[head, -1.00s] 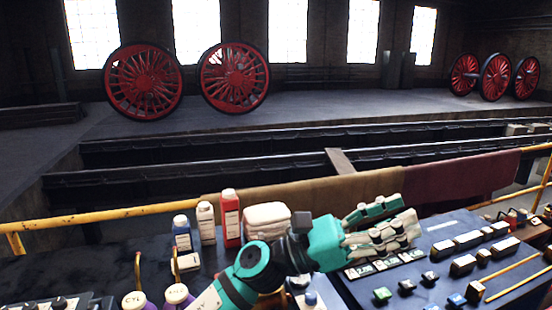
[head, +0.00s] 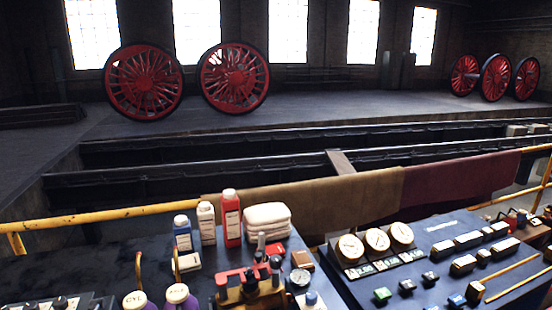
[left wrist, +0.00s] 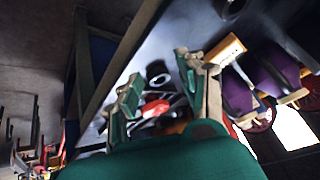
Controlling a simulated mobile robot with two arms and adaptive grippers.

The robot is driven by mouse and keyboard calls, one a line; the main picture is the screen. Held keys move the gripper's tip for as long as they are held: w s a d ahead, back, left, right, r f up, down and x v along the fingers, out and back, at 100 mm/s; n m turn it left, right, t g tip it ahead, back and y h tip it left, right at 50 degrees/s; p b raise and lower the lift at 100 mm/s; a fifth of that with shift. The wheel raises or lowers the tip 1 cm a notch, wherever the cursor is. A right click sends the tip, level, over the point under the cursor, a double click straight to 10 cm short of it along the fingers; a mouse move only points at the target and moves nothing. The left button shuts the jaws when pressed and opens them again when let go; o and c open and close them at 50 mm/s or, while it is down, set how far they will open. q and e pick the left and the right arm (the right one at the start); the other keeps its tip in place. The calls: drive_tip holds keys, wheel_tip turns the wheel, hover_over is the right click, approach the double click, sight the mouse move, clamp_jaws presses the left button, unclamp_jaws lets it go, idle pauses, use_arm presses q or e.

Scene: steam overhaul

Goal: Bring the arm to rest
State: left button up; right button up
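Neither gripper shows in the head view now. My left gripper (left wrist: 160,98) shows in the left wrist view. Its two green-padded fingers stand apart, with a clear gap between them and nothing held. A small red item and a dark round item show beyond the gap. Two purple bottles show at the right of that view, beside the fingers and apart from them as far as I can tell. My right gripper is in neither view.
In the head view, a dark bench (head: 90,265) carries white-capped bottles (head: 206,223), folded white cloths (head: 267,222), a red-and-brown fixture (head: 250,288) and purple jars (head: 178,297). A sloped console (head: 440,262) with three gauges stands right. A yellow rail (head: 110,213) runs behind.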

use_arm(q)
drive_tip(key=s+a+f+n+g, duration=0.2)
drive_tip(key=s+f+n+g, duration=0.15)
drive_tip(key=s, duration=0.65)
wheel_tip(320, 180, down, 30)
drive_tip(key=m+g+b, duration=0.1)
drive_tip(key=g+b, duration=0.1)
drive_tip(key=b, duration=0.3)
drive_tip(key=s+a+f+b, duration=0.2)
drive_tip(key=s+f+b, duration=0.3)
drive_tip(key=s+f, duration=1.2)
wheel_tip(320, 180, down, 5)
drive_tip(key=shift+s+a+r+g, duration=0.2)
drive_tip(key=shift+s+a+g, duration=0.15)
drive_tip(key=shift+a, duration=0.05)
